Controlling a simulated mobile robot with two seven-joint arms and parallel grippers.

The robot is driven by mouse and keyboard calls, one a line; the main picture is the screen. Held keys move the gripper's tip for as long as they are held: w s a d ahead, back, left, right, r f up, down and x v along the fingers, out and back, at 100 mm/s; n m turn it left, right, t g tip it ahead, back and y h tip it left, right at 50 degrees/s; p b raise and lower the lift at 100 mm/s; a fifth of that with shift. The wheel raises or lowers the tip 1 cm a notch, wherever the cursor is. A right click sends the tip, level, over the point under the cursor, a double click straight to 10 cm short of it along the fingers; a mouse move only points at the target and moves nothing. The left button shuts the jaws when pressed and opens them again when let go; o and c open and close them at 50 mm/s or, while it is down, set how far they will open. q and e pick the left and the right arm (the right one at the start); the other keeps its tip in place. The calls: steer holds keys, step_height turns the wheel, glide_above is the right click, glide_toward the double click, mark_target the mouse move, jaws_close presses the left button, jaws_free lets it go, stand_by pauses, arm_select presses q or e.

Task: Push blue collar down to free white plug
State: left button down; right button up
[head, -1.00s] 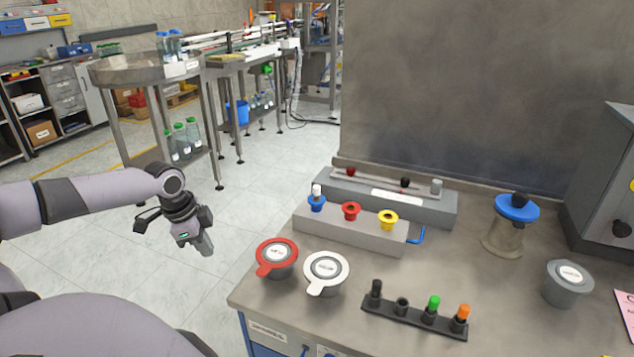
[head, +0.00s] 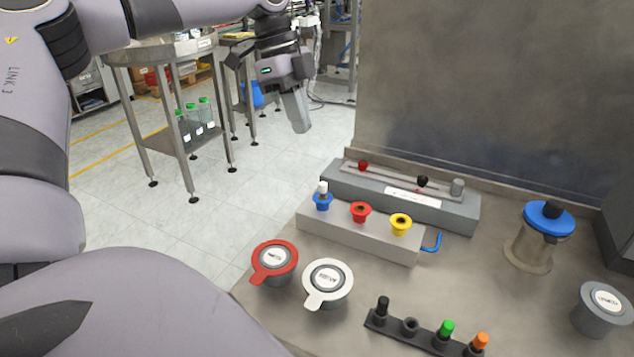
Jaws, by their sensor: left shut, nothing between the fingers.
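The blue collar (head: 322,201) sits at the left end of a grey block (head: 355,236), beside a red collar (head: 360,211) and a yellow collar (head: 400,223). The white plug (head: 323,187) stands upright in the blue collar. My left gripper (head: 298,122) is shut and empty, pointing down. In the picture it is above and a little left of the blue collar, apart from it, with floor behind its fingers. My right gripper is out of view.
Behind the block is a grey fixture (head: 460,215) with red and black knobs. In front are a red-lidded pot (head: 274,262), a white-lidded pot (head: 328,284) and a black rack (head: 407,337) of pegs. A blue-topped glass jar (head: 530,248) stands right.

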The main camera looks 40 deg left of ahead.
mark_target(319, 203)
arm_select(q)
steer(key=x, duration=0.9)
steer(key=a+x, duration=0.1)
steer(key=x, duration=0.4)
steer(key=shift+s+a+f, duration=0.15)
steer(key=shift+s, duration=0.05)
